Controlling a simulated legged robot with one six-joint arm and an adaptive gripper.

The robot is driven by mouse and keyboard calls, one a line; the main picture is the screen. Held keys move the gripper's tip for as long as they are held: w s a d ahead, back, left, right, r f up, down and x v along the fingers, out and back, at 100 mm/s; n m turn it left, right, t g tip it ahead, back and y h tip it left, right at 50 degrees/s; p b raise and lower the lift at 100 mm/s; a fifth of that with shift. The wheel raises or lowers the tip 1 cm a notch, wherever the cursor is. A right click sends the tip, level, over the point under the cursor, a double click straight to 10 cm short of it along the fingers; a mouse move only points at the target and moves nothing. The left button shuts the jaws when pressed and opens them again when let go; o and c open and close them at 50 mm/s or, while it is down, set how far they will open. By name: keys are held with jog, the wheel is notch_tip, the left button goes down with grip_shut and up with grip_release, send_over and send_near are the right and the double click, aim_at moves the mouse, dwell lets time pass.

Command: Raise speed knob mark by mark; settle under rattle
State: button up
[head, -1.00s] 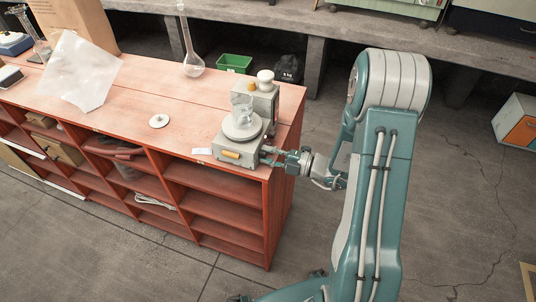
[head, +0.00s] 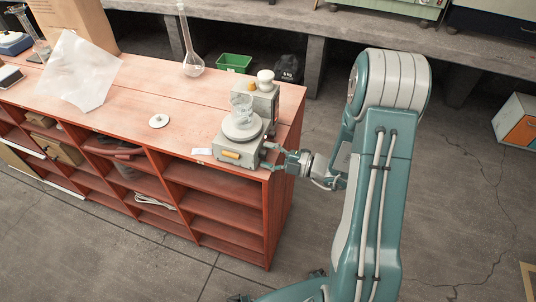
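A grey stirrer-like device (head: 232,156) stands at the right end of the reddish bench, with a round plate (head: 241,130) on top and a yellow-orange strip on its front. A clear glass beaker (head: 241,107) stands on the plate. My gripper (head: 268,157) is at the right side of the device, its two fingers apart and pointing left at it. The speed knob is too small or hidden to make out, and so are its marks. I cannot tell whether the fingertips touch the device.
Behind the device is a grey unit (head: 266,97) with a white knob-like top. A long-necked flask (head: 193,66), a small white disc (head: 159,121) and a clear sheet (head: 80,72) are on the bench (head: 205,95). Floor right of the bench is open.

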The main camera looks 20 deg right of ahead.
jog(key=v, duration=1.2)
jog(key=w+a+n, duration=0.2)
jog(key=a+n, duration=0.1)
jog(key=n, duration=0.1)
jog(key=w+a+n, duration=0.2)
jog(key=a+n, duration=0.1)
jog(key=n, duration=0.1)
jog(key=w+a+n, duration=0.3)
jog(key=shift+a+r+n, duration=0.1)
jog(key=shift+a+n, duration=0.15)
jog(key=shift+n, duration=0.15)
dwell(0.4)
grip_shut()
